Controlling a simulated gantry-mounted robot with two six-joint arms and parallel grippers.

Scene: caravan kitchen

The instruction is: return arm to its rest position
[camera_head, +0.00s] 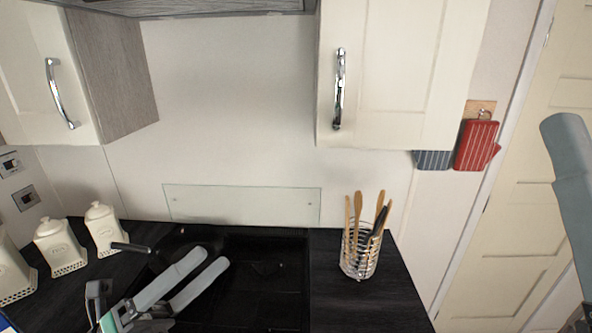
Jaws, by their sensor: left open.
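My left gripper (215,257) comes in from the lower left over the dark hob. Its two light grey fingers are parallel with a gap between them, open and holding nothing. Its fingertips point up and to the right in the picture. Part of my right arm, in blue-grey (570,185), stands at the right edge in front of the cream door. It is cut off by the frame, and whether its jaws are open or shut does not show.
A dark pan (182,243) with a black handle sits on the hob (265,285) behind the left gripper. Cream canisters (104,231) stand at left. A wire holder (360,262) with wooden utensils stands on the dark worktop (350,305) at right. Cupboards (390,80) hang above.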

